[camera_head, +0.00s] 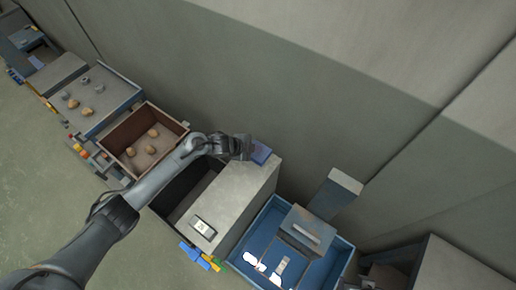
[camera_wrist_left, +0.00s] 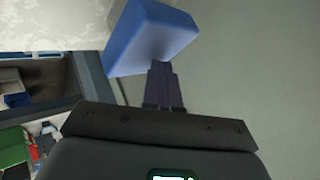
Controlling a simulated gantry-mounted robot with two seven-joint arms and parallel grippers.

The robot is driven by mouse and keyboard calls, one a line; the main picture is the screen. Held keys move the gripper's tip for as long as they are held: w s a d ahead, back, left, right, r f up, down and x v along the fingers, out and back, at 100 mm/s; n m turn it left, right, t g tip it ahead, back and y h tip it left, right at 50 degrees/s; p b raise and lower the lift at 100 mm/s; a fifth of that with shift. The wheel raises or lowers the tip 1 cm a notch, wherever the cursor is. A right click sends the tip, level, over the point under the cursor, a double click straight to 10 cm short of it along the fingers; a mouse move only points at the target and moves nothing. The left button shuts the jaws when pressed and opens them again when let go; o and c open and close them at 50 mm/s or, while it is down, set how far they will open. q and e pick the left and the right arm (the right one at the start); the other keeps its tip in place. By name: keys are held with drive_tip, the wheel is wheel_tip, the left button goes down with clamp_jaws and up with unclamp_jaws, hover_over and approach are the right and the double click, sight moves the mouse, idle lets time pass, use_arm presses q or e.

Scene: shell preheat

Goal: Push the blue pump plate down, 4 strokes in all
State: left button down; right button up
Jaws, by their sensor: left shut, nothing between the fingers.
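The blue pump plate (camera_head: 261,153) sits at the far end of a grey box-topped unit, close to the wall. In the left wrist view the plate (camera_wrist_left: 150,38) is a blue block at the top middle. My left gripper (camera_head: 246,148) is at the plate's left side in the head view and hides part of it. Its fingers (camera_wrist_left: 161,72) are shut and empty, and their tips overlap the plate's lower edge in the left wrist view. I cannot tell whether they touch it. My right gripper is in neither view.
The grey top (camera_head: 240,190) carries a small switch panel (camera_head: 204,228). A brown bin (camera_head: 113,145) with several tan lumps stands left. A blue tub (camera_head: 258,233) with grey parts stands right. The wall (camera_head: 300,110) runs close behind the plate.

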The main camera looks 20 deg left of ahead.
use_arm(q)
drive_tip(key=shift+r+p, duration=0.35)
drive_tip(key=shift+r, duration=0.3)
drive_tip(key=shift+r, duration=0.1)
drive_tip(key=shift+r, duration=0.2)
wheel_tip(320, 180, up, 4)
drive_tip(key=p, duration=0.4)
drive_tip(key=shift+r, duration=0.25)
idle(0.5)
idle(0.9)
idle(0.6)
